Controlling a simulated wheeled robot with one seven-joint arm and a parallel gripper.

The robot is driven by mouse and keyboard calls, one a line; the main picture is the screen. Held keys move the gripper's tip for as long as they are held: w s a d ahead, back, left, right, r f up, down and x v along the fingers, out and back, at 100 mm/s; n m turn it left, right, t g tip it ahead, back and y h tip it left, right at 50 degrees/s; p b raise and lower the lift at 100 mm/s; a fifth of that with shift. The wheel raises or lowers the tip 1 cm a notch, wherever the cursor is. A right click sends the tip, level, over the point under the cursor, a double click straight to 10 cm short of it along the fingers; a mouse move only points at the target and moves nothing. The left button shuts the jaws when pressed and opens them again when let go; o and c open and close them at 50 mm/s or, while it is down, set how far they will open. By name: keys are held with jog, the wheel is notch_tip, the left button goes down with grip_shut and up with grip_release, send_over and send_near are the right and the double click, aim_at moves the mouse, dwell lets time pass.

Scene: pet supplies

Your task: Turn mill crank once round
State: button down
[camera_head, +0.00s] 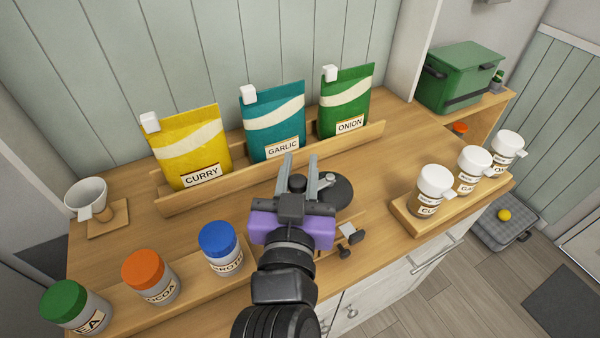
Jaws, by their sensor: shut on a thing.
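The mill (341,190) is a dark round body on the wooden counter, just right of my gripper and largely hidden behind it. A small black knob (297,184), which looks like the crank's handle, sits between the grey fingers. My gripper (299,165) is shut on this knob, fingers pointing toward the back of the counter. The crank arm is mostly hidden, so its angle is hard to tell.
Curry (190,150), garlic (273,127) and onion (346,103) bags stand in a rack behind. Lidded jars line the front left, with blue (218,240) nearest. White-capped shakers (433,187) stand right. A small clamp-like piece (349,234) lies right of my wrist.

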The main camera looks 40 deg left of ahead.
jog(key=shift+w+a+f+m+t+h+b, duration=0.1)
jog(key=shift+w+a+m+t+h+b, duration=0.1)
jog(key=shift+m+t+h+b, duration=0.55)
jog(key=shift+w+a+f+m+t+h+b, duration=0.15)
jog(key=shift+m+h+b, duration=0.3)
jog(key=shift+h+b, duration=0.6)
jog(key=shift+w+a+r+m+t+h+b, duration=0.1)
jog(key=shift+w+r+m+t+h+b, duration=0.15)
jog(key=shift+m+h+b, duration=0.45)
jog(key=shift+w, duration=0.1)
jog(key=c, duration=1.1)
grip_release()
jog(key=shift+c, duration=0.2)
jog(key=b+v, duration=0.1)
jog(key=v, duration=0.6)
jog(key=shift+s, duration=0.4)
